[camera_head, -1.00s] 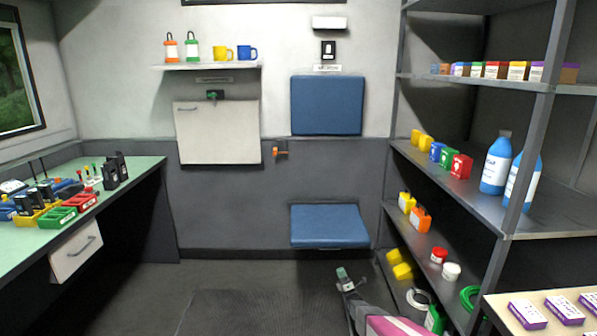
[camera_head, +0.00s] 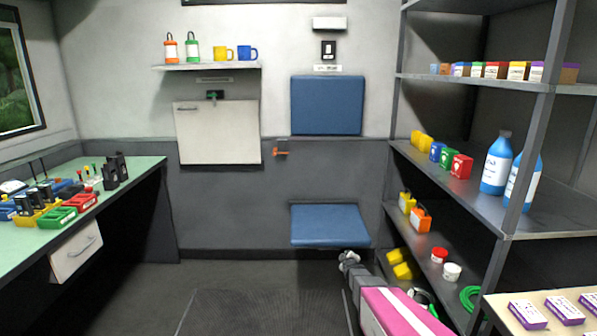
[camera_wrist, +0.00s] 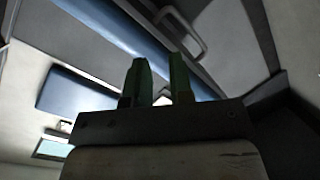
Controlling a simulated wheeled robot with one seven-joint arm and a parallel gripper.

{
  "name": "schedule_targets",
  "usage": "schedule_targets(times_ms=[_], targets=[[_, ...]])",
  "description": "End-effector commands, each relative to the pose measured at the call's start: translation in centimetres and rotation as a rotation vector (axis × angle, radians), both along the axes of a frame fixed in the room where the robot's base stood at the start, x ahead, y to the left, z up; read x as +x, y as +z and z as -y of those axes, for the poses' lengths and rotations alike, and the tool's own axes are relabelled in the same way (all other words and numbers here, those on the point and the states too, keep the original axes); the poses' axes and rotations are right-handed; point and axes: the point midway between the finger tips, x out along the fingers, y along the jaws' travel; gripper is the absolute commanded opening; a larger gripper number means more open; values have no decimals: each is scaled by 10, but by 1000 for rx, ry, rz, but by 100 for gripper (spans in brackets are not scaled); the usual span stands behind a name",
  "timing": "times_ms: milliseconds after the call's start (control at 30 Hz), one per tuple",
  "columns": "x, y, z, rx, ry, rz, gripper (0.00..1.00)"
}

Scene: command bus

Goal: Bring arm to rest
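My gripper shows in the wrist view (camera_wrist: 160,80). Its two dark green fingers stand apart with a clear gap between them. Nothing is held in the gap. In the head view my arm reaches up from the bottom edge, right of centre, in front of the blue fold-down seat (camera_head: 328,225). The fingers cannot be made out there. The wrist view looks up at a steep tilt past the fingers, with blue panels and pale walls behind.
A metal shelf unit (camera_head: 470,192) with bottles and boxes stands close on the right. A light table (camera_head: 502,310) with purple-and-white boxes is at the lower right. A green-topped desk (camera_head: 130,172) is at the left. The middle floor (camera_head: 240,300) is clear.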

Motion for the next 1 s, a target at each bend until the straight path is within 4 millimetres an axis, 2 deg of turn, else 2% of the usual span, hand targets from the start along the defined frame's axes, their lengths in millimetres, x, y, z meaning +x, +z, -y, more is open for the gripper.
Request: schedule_targets(times_ms=[33, 167, 367, 600, 700, 833, 1000], targets=[[-22, 12, -1, 48, -34, -72, 21], [-64, 26, -2, 179, -140, -267, 21], [-144, 49, -9, 364, -330, -559, 21], [-258, 85, -25, 538, -590, -896, 21], [-299, 100, -31, 582, -691, -1009, 21], [-336, 114, -37, 613, -784, -1112, 21], [-352, 121, -40, 624, -833, -1162, 21]])
